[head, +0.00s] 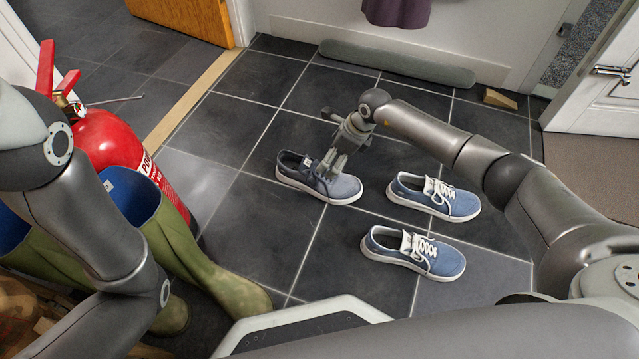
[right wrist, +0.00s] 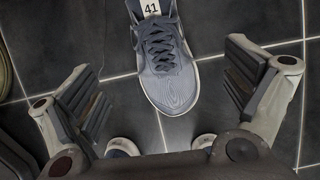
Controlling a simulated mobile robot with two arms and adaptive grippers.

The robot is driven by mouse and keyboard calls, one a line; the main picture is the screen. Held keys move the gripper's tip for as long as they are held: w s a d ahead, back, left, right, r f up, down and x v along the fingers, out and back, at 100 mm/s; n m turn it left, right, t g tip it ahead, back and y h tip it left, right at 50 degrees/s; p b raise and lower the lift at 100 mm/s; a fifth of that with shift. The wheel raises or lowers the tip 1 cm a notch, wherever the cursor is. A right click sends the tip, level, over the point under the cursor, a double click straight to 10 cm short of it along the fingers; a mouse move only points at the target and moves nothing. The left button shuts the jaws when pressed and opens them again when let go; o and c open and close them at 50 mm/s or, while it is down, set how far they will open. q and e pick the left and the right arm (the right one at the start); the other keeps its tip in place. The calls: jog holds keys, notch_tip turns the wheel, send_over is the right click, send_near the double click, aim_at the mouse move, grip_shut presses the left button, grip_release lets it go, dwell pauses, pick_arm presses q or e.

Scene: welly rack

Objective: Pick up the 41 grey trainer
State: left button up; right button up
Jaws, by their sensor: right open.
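The grey trainer (head: 345,189) lies upright on the dark tiled floor, its toe to the right in the head view. In the right wrist view the grey trainer (right wrist: 165,65) shows its laces, toe and a white tag reading 41 on the tongue; its heel is cut off. My right gripper (head: 335,163) is over the trainer's laces, partly hiding them. In the wrist view my right gripper (right wrist: 166,88) is open and empty, one finger on each side of the shoe, with gaps. My left gripper is outside the frames.
Two blue trainers with white laces, one (head: 434,197) to the right and one (head: 413,252) nearer, stand on the floor. Green wellies (head: 185,250) and a red fire extinguisher (head: 110,140) are at left. A grey draught excluder (head: 397,63) lies at the back.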

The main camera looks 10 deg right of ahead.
aim_at(318, 174)
jog(key=b+x, duration=0.1)
jog(key=x, duration=0.2)
jog(key=shift+w+a+f+b, duration=0.1)
jog(key=shift+a+f+b, duration=0.1)
jog(key=shift+f+b, duration=0.3)
jog(key=b+x, duration=0.5)
jog(key=shift+a, duration=0.15)
jog(key=shift+w+r, duration=0.1)
jog(key=shift+r, duration=0.05)
jog(key=c, duration=1.7)
